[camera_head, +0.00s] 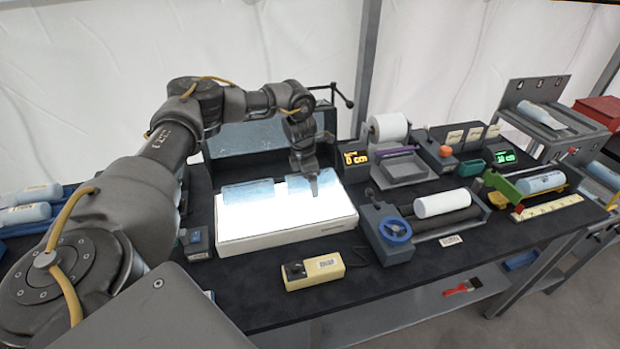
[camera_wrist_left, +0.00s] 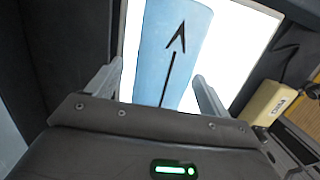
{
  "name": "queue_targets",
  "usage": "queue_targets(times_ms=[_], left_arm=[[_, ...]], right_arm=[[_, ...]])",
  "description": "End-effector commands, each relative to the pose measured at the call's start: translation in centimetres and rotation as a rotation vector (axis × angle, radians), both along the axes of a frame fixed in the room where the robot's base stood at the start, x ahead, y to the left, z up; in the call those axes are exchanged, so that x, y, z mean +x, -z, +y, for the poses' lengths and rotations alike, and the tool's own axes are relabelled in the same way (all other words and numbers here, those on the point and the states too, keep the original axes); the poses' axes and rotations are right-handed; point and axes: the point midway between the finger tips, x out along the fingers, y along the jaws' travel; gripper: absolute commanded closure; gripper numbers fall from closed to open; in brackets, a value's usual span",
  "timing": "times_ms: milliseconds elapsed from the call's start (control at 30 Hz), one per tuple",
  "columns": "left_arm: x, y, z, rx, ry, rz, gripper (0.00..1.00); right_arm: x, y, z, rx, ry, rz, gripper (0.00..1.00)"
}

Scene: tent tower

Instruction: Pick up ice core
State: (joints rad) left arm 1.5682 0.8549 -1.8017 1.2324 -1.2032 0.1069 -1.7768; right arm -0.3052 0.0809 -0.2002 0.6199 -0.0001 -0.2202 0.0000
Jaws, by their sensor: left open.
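Two pale blue ice core pieces lie on the glowing white light box (camera_head: 285,236). One is the left piece (camera_head: 247,189); the other is the right piece (camera_head: 325,181), partly hidden by my left gripper (camera_head: 312,185). In the left wrist view, a light blue ice core (camera_wrist_left: 172,45) with a black arrow on it lies ahead. The open fingers of my left gripper (camera_wrist_left: 158,72) stand on either side of its near part, with nothing visibly gripped. Whether the fingers touch it cannot be told. My right gripper is out of view.
A yellow labelled block (camera_head: 313,272) sits before the light box; it also shows in the left wrist view (camera_wrist_left: 270,102). A white cylinder (camera_head: 442,204) rests on a roller stand to the right. More cores (camera_head: 30,205) lie at far left. A dark panel stands behind the light box.

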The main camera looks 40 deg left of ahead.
Motion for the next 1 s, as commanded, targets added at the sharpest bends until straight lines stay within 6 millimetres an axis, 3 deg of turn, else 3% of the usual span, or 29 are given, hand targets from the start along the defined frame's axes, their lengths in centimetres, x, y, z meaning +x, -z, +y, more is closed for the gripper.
queue_targets(times_ms=[233, 667, 1000], left_arm=[[0.02, 0.16, -0.03, 0.0, 0.001, 0.0, 0.23], [0.02, 0.11, -0.03, 0.0, 0.001, 0.0, 0.79], [0.13, -0.22, -0.06, -0.001, 0.001, -0.004, 0.81]], right_arm=[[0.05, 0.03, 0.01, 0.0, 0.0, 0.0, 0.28], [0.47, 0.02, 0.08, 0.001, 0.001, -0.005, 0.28], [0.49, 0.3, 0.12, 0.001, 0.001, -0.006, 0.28]])
